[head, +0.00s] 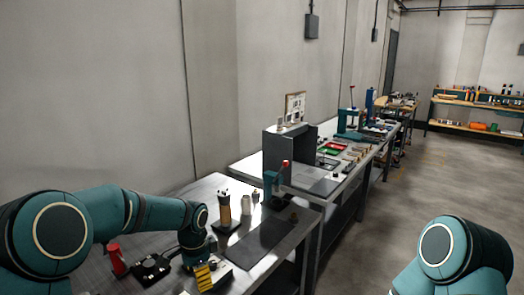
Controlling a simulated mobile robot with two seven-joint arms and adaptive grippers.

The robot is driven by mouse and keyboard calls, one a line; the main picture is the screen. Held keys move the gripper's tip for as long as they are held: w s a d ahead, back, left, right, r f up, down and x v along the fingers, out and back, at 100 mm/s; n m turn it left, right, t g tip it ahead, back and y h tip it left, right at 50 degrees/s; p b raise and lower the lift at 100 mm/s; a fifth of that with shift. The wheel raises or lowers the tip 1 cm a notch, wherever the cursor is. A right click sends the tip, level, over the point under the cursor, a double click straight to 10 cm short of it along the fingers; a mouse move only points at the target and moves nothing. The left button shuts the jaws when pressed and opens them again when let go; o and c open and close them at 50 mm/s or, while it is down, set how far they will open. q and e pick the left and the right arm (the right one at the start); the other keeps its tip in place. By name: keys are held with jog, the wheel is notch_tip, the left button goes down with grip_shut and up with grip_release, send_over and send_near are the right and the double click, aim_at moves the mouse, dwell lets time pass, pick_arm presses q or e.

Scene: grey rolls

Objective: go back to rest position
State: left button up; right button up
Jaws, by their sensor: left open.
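My left arm comes in from the left and bends down over the near metal table (285,222). My left gripper (197,262) is at its end, small and dark, pointing down above the table's front part. It is open, and I see nothing held in it. Its fingertips are hard to make out against a yellow-marked item (204,278) right by it; I cannot tell whether they touch. Only a teal joint of my right arm shows at the bottom right. My right gripper is out of view.
A brown bottle (225,209), a pale cylinder (246,205) and a dark mat (258,246) are on the near table. A red item (117,260) and a black device (151,269) are left of the gripper. Another bench (330,188) stands behind. Floor at right is clear.

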pick_arm(q)
jog(key=s+d+f+n+h, duration=0.4)
jog(key=s+f, duration=0.3)
jog(key=f, duration=0.5)
jog(key=s+d+f+n, duration=0.1)
jog(key=s+f+n, duration=0.3)
jog(key=s, duration=0.4)
jog(key=s+d+f+n+t, duration=0.1)
jog(key=s+d+f+n, duration=0.1)
jog(key=s+f+n, duration=0.3)
jog(key=s, duration=0.4)
jog(key=shift+t, duration=0.3)
